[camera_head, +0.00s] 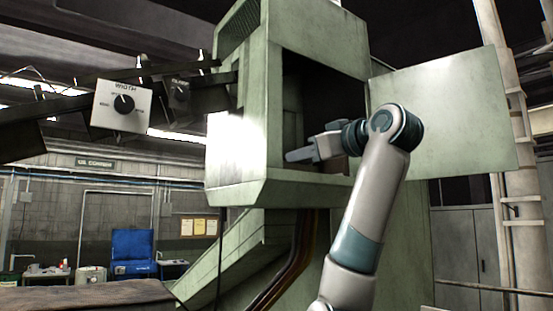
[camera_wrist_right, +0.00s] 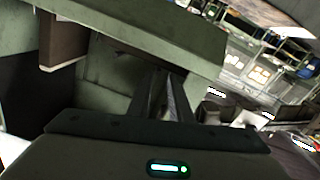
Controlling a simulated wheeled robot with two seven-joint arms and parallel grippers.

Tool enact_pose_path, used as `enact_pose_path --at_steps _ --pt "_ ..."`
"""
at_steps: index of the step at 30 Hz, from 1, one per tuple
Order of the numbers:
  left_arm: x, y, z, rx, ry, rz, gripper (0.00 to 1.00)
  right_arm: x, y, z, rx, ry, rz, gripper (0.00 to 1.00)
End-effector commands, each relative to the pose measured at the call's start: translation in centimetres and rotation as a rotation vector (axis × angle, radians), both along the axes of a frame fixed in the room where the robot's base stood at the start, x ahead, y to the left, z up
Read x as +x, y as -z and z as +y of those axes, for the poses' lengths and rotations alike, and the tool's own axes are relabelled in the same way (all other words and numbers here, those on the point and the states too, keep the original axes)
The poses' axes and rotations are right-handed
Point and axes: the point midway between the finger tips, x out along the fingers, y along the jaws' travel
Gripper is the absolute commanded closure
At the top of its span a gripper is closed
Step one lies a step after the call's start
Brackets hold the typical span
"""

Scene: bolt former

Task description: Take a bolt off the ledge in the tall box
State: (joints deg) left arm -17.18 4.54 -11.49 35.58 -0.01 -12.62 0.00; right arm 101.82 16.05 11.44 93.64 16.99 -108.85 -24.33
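The tall box (camera_head: 240,130) is pale green, with an open front and a dark inside. My right gripper (camera_head: 292,156) reaches into the lower part of this opening, near its left wall. In the right wrist view the dark fingers (camera_wrist_right: 168,85) point toward a green surface of the box (camera_wrist_right: 130,30). They sit close together, and I cannot tell whether they are open or shut. No bolt can be made out in either view. The ledge is not clearly visible. My left gripper is not in view.
An open green door panel (camera_head: 450,110) stands to the right of the opening. A brown block-like part (camera_wrist_right: 62,40) shows inside the box in the wrist view. A control box with a width dial (camera_head: 122,104) hangs at the left. Dark cables run below the opening.

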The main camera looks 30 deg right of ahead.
Motion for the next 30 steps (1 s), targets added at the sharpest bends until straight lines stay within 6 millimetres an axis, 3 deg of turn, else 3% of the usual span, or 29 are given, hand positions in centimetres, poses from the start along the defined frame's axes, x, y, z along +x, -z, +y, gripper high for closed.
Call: enact_pose_path --at_steps 12,18,30 --pt "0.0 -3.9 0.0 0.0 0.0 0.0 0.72 3.9 -0.7 0.1 0.001 -0.003 0.002 0.82" --pt "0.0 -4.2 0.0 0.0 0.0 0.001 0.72 4.8 -0.4 0.1 0.0 0.0 0.0 0.82" --pt "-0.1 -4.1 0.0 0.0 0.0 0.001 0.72 4.8 -0.3 0.1 0.0 0.0 0.0 0.82"
